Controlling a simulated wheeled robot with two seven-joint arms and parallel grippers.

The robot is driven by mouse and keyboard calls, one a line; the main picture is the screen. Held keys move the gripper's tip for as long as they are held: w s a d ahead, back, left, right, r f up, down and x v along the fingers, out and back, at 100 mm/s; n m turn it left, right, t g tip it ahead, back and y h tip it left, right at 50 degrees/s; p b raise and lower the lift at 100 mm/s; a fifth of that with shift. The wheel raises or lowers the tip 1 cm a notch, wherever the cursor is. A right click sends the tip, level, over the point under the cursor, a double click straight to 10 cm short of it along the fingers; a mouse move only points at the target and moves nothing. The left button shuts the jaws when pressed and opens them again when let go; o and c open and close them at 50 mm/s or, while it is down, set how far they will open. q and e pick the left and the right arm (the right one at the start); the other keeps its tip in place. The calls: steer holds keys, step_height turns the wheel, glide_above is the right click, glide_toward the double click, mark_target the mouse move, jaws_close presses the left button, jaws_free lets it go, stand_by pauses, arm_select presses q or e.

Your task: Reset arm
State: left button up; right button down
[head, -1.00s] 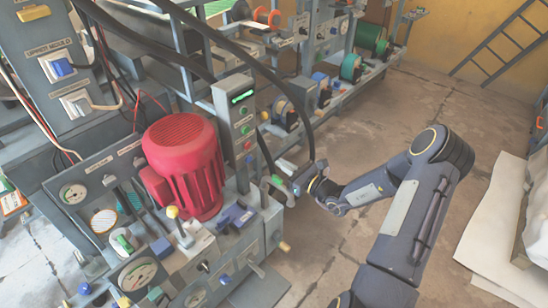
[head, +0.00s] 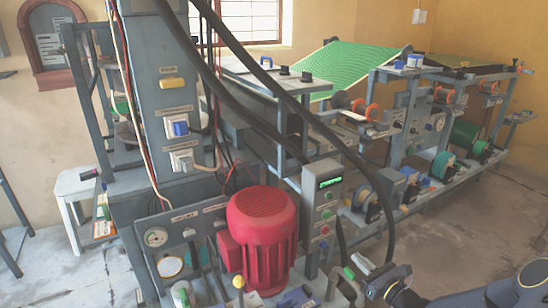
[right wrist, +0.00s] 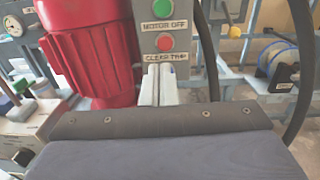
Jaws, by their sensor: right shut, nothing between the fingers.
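My right arm (head: 440,300) comes in at the bottom right of the head view. Its gripper (head: 362,264) is close to the front of the grey control box (head: 325,202), which has a green-lit display and several buttons. In the right wrist view the two pale fingers (right wrist: 158,84) are together, with nothing between them. They sit just below the "CLEAR TRIP" label, under a red button (right wrist: 165,43) and a green button (right wrist: 165,6). Whether they touch the box cannot be told. My left gripper is not in view.
A red motor (head: 262,235) stands left of the control box. Thick black cables arch down near the gripper. Behind are racks with spools (head: 443,165) and a green sheet (head: 350,68). Floor (head: 450,238) is open at the right. A white stool (head: 75,185) stands left.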

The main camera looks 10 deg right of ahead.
steer(key=s+a+r+n+g+y, duration=0.6)
steer(key=s+a+r+n+g, duration=0.55)
steer(key=a+n, duration=0.55)
steer(key=s+d+r+n+h, duration=0.1)
steer(key=s+n+h, duration=0.4)
steer(key=s, duration=0.4)
steer(key=s+d+r+n+h, duration=0.1)
steer(key=s+d+n+h, duration=0.15)
steer(key=s+n, duration=0.65)
step_height(320, 180, up, 22)
steer(key=s+m+h+p, duration=0.1)
steer(key=p, duration=2.1)
steer(key=shift+a, duration=0.15)
